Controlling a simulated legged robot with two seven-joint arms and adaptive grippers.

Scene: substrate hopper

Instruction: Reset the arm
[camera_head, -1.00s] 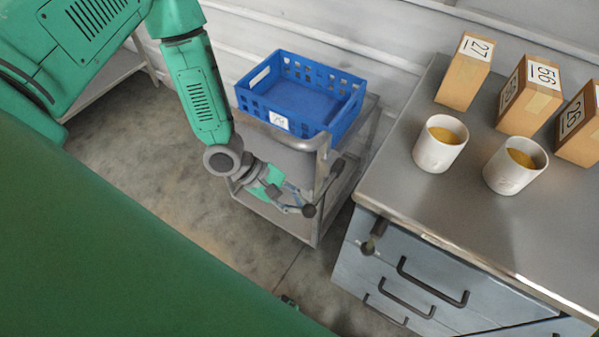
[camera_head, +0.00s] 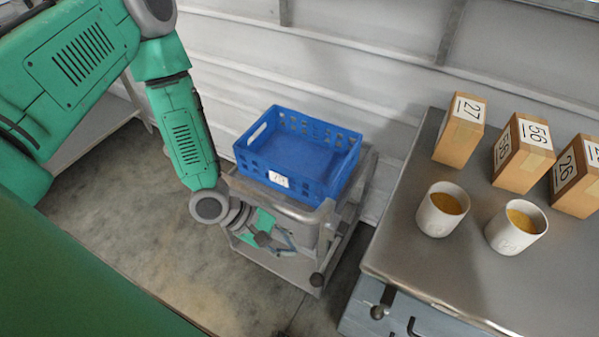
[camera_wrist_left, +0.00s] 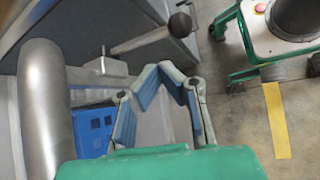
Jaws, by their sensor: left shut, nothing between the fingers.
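My left arm comes in from the left in the head view, bent downward at the elbow. My left gripper (camera_head: 284,246) is shut and empty, beside the front of the grey cart (camera_head: 296,270) and below the level of the blue crate. In the left wrist view the linked fingers of the left gripper (camera_wrist_left: 172,78) come together at their tips with nothing between them. My right gripper is in neither view.
A blue crate (camera_head: 333,178) sits on the cart's top. On the metal counter (camera_head: 399,246) at right stand two white cups with yellow-orange contents (camera_head: 431,224) and several numbered boxes (camera_head: 451,146). The wrist view shows a curved metal rail (camera_wrist_left: 42,110) close by and a yellow floor strip (camera_wrist_left: 276,120).

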